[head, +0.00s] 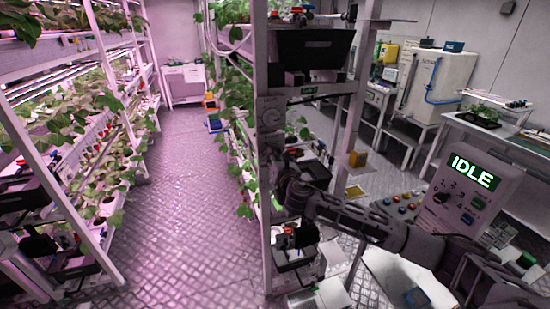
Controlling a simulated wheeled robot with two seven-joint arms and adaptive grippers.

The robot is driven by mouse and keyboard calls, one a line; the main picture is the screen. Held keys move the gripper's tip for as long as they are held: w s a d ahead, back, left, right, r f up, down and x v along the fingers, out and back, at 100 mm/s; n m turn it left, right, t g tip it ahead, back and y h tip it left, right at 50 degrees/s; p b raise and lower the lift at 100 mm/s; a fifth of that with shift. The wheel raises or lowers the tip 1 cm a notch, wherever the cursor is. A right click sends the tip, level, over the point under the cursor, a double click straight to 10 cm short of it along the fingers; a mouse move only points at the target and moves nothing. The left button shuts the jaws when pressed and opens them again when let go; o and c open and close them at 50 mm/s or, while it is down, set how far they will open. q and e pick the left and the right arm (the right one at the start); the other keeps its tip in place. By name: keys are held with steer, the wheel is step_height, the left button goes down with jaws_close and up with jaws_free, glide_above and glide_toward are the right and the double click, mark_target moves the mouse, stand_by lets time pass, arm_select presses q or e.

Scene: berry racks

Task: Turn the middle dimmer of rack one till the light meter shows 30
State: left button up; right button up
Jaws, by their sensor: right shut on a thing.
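My right gripper (291,188) reaches in from the lower right to the end of the middle plant rack (264,222), at about mid-height beside its white front post. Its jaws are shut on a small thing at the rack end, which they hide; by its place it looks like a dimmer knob. I cannot make out its setting. No light meter reading of 30 can be made out. My left gripper is not in view.
A control box (466,195) at the right shows IDLE, with knobs and buttons. Another plant rack (112,258) stands at the left. The metal floor aisle (185,205) between the racks is clear. A white cabinet (440,85) stands at the back right.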

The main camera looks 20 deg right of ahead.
steer(key=shift+f+n, duration=0.15)
steer(key=shift+n, duration=0.45)
steer(key=o, duration=1.1)
steer(key=shift+c, duration=0.2)
steer(key=s, duration=1.2)
steer(key=shift+d, duration=0.1)
